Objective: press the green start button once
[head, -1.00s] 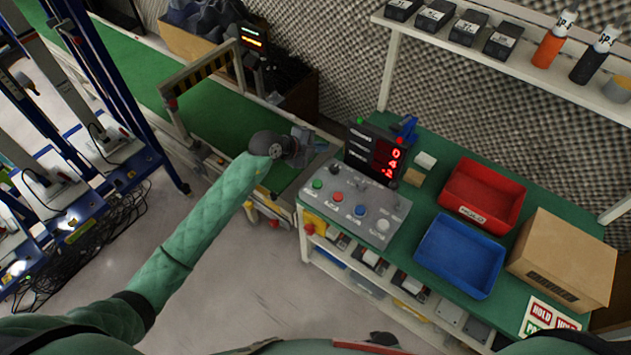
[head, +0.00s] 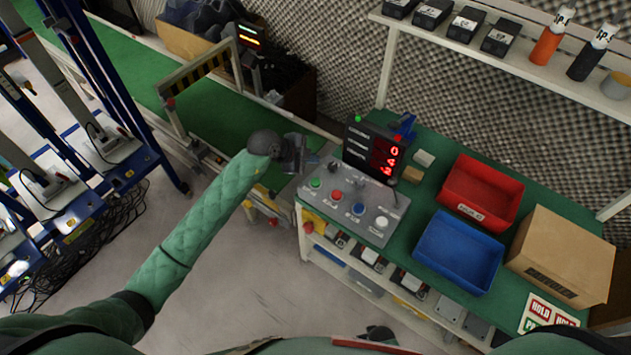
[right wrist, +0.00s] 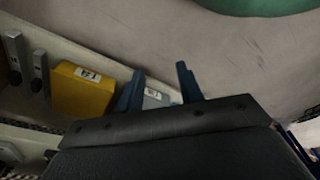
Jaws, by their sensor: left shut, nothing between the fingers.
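The green start button (head: 316,183) is at the left end of a grey control panel (head: 349,215) on the green-topped bench. My left gripper (head: 312,160) is shut and empty, just beyond the panel's left end, close to the green button in the picture. I see a gap between them and no contact. My right gripper (right wrist: 158,88) shows in the right wrist view with its blue fingers apart and nothing held.
A display with red digits (head: 375,150) stands behind the panel. A red bin (head: 480,194), a blue bin (head: 458,252) and a cardboard box (head: 562,258) occupy the bench to the right. A yellow box (right wrist: 84,90) lies left of my right gripper. A green conveyor (head: 205,105) runs behind my left arm.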

